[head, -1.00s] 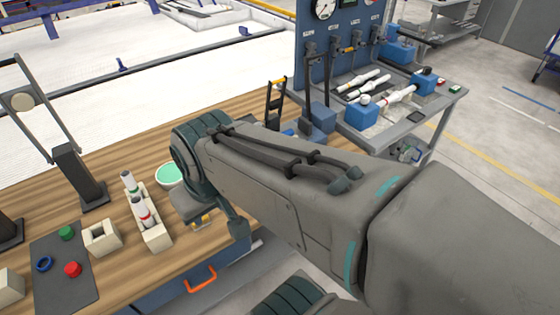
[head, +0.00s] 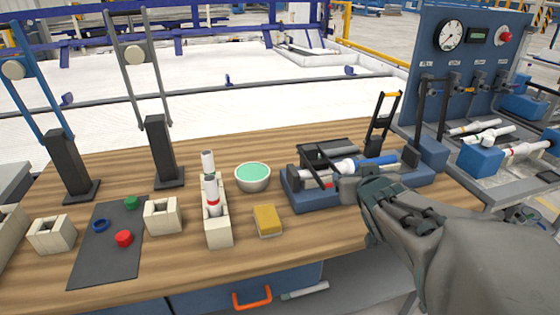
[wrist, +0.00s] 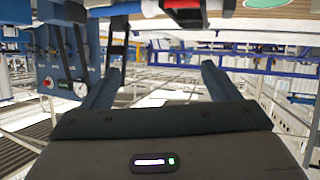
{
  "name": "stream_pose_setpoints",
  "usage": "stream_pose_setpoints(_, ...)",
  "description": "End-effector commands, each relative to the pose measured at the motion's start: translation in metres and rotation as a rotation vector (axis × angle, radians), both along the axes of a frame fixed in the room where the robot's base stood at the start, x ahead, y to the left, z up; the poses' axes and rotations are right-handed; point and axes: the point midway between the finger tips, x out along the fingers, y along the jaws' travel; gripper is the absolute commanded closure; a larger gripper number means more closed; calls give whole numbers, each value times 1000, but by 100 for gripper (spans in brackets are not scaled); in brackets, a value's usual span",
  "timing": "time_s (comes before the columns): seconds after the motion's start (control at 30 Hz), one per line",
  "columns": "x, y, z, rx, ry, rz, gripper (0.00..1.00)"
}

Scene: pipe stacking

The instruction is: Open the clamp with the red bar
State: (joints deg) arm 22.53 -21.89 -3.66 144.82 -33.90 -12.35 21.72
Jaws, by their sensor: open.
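The blue clamp fixture (head: 305,197) stands at the right of the wooden table and holds a white and blue pipe (head: 375,162). In the wrist view the red bar (wrist: 185,4) is cut by the top edge. The black clamp lever with an orange bar (head: 383,120) stands upright at the fixture's right.
A green-filled bowl (head: 252,177), a yellow sponge (head: 267,221) and a cream holder (head: 218,232) with pipes are left of the fixture. Two tall lever stands (head: 161,150) rise further left. The gauge panel (head: 460,65) stands behind at right.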

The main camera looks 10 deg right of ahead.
Motion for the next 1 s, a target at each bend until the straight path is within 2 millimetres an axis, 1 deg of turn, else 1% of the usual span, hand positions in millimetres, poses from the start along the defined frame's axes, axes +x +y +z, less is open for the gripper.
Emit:
stream_pose_setpoints(0.03,3,-7,-27,-5,-42,10,18)
stream_pose_setpoints(0.2,10,-16,-60,-7,-189,93,18)
stream_pose_setpoints(0.4,8,-15,-93,24,-320,214,18)
stream_pose_setpoints(0.57,3,-11,-107,55,-380,284,18)
stream_pose_setpoints(0.67,2,-9,-110,66,-398,309,18)
stream_pose_setpoints(0.77,6,-8,-110,71,-403,319,18)
stream_pose_setpoints(0.87,17,-8,-110,70,-404,321,18)
stream_pose_setpoints(1.0,44,-6,-111,72,-404,322,18)
